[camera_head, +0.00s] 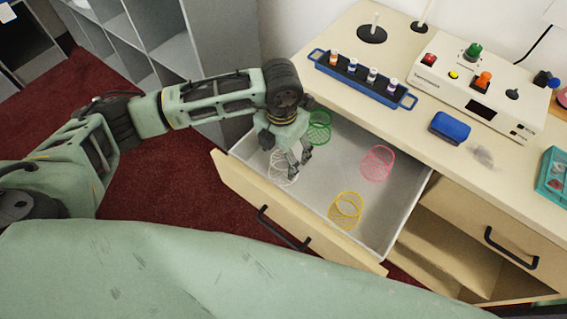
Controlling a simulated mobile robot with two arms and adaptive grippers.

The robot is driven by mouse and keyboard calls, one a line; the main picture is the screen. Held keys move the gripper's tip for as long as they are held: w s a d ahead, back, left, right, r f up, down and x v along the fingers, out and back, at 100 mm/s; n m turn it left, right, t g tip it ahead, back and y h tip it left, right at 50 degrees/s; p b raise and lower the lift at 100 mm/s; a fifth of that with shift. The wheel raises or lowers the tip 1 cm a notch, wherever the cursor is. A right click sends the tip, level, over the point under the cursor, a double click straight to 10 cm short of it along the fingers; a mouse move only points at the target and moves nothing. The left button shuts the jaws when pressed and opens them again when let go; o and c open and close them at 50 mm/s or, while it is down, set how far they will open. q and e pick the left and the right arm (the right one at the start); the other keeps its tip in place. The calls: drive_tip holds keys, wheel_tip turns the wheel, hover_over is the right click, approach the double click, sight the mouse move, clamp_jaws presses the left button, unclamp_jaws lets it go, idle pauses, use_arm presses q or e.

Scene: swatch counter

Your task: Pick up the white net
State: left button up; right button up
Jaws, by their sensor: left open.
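The white net (281,170) is a small open mesh cylinder lying in the open drawer (318,187), at its left end near the front. My left gripper (297,166) is in the drawer, pointing down, just right of the white net and partly overlapping it in this view. Its jaws are open, and I see nothing held between them. Whether a finger touches the net I cannot tell. My right gripper does not show.
The drawer also holds a green net (319,133) behind my left gripper, a pink net (377,163) and a yellow net (345,210). On the counter are a blue vial rack (362,82), a control box (476,92) and a blue block (451,126).

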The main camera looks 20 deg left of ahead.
sight(282, 160)
use_arm(q)
wheel_tip(282, 160, down, 3)
drive_tip(key=shift+r, duration=0.2)
drive_tip(key=shift+w+f, duration=0.1)
drive_tip(key=shift+f, duration=0.3)
drive_tip(key=c, duration=0.8)
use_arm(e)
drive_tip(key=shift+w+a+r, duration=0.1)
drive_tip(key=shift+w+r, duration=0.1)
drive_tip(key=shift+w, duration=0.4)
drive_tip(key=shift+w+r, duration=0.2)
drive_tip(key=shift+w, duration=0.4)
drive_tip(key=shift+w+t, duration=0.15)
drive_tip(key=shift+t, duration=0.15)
